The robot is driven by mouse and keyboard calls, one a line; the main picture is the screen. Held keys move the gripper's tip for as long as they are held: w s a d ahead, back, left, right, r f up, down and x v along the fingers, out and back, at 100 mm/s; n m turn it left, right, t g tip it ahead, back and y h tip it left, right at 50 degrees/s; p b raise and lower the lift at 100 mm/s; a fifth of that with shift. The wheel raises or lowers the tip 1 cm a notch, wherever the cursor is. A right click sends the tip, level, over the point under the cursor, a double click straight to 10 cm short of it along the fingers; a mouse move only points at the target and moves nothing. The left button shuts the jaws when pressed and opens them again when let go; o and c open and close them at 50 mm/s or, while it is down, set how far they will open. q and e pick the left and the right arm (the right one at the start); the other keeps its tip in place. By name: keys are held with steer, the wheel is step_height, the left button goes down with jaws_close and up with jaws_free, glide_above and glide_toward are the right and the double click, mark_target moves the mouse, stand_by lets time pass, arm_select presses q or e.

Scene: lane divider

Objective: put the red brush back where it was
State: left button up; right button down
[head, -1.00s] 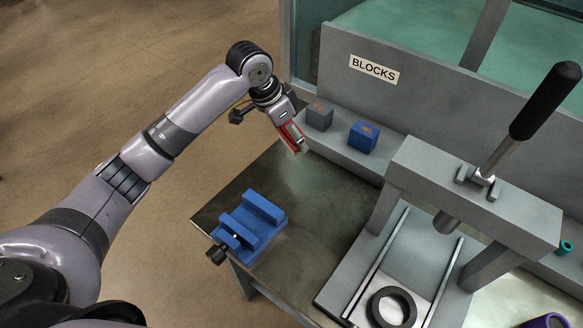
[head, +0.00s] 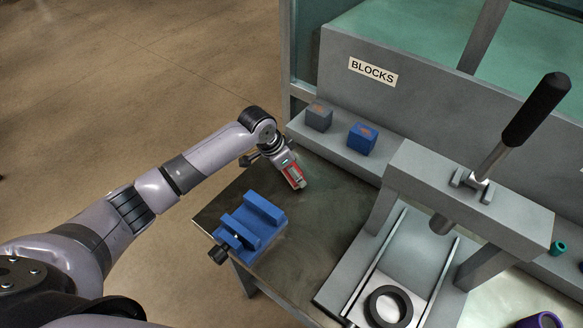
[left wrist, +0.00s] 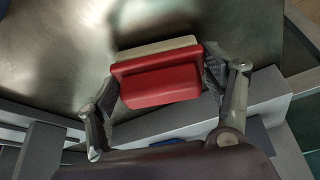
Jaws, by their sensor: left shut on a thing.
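The red brush (left wrist: 160,86) has a red body and a pale, cream-coloured strip along one side. In the left wrist view it sits between the two fingers of my left gripper (left wrist: 162,92), which is shut on it. In the head view the gripper (head: 297,183) points down over the back left part of the metal table (head: 325,215), and the red brush (head: 291,173) shows between its fingers. The brush is low, close to the tabletop; I cannot tell whether it touches. My right gripper is not in view.
A blue vise (head: 252,222) stands at the table's left edge. A grey block (head: 319,116) and a blue block (head: 362,139) sit on the ledge under the BLOCKS sign (head: 372,72). A lever press (head: 470,190) stands on the right. The table between vise and press is clear.

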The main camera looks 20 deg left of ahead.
arm_select(q)
steer(key=shift+f, duration=0.1)
steer(key=o, duration=1)
steer(key=shift+o, duration=0.2)
steer(key=shift+r, duration=0.2)
steer(key=b+v, duration=0.1)
steer(key=v, duration=1.1)
steer(key=shift+d, duration=0.1)
